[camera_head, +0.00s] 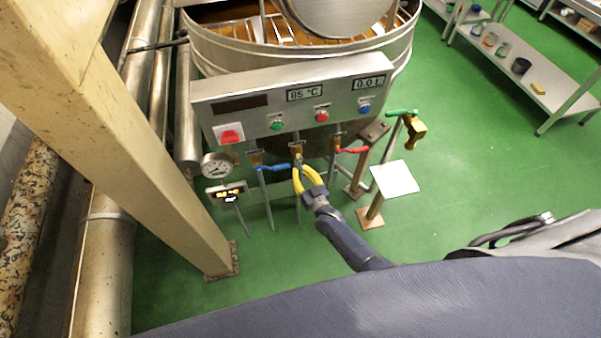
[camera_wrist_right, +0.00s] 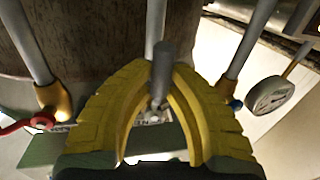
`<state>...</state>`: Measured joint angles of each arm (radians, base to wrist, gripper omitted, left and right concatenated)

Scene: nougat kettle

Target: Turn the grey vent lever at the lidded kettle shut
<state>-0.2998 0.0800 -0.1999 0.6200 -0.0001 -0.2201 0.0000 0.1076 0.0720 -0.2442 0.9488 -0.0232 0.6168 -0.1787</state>
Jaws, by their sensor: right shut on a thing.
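The kettle (camera_head: 205,50) is a large steel vessel at the top of the head view, with a round grey lid (camera_head: 335,15) partly over orange contents. Under its control panel (camera_head: 245,88) are several valves on pipes. My right gripper (camera_head: 300,172) has yellow fingers and is at the middle valve, between the blue lever (camera_head: 273,167) and the red lever (camera_head: 353,150). In the right wrist view the yellow fingers (camera_wrist_right: 162,85) are closed around the grey lever (camera_wrist_right: 163,65). Its far end and pivot are partly hidden. My left gripper is not in view.
A pressure gauge (camera_head: 216,166) and a small display (camera_head: 227,193) stand left of the valves. A green-handled brass tap (camera_head: 415,130) and a white plate on a post (camera_head: 394,178) stand right. A beige column (camera_head: 130,130) rises at left.

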